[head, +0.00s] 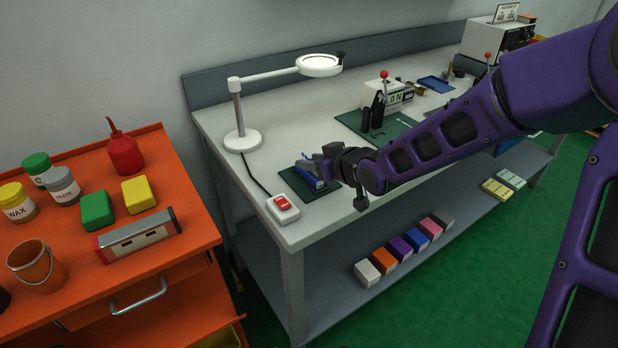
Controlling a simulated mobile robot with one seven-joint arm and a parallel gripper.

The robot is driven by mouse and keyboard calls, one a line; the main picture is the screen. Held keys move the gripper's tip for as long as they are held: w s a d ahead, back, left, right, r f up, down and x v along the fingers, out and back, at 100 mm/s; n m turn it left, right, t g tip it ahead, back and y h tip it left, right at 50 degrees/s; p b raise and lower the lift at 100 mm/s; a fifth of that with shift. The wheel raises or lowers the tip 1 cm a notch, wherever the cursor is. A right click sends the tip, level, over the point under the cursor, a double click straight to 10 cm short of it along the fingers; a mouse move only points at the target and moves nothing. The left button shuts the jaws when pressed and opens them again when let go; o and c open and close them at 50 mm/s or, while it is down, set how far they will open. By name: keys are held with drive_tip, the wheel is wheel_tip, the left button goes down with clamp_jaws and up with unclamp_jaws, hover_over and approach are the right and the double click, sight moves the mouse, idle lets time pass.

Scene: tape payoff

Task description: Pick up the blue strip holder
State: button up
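A blue object (307,181), which looks like the blue strip holder, lies on a small dark green mat (291,183) near the front left corner of the grey workbench. My gripper (315,170) is right at it, coming in from the right, and covers part of it. The fingers look close to or around the blue object. I cannot tell from this far view whether they touch it or are closed on it.
A red-switch box (284,208) with a cable sits just in front of the mat. A magnifier lamp (243,139) stands behind left. A larger green mat with a lever device (386,95) is farther right. An orange cart (190,222) with bottles stands left.

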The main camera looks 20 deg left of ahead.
drive_tip(key=shift+w+a+f, duration=0.35)
drive_tip(key=shift+w+a, duration=0.05)
drive_tip(key=shift+a, duration=0.1)
clamp_jaws()
idle(1.1)
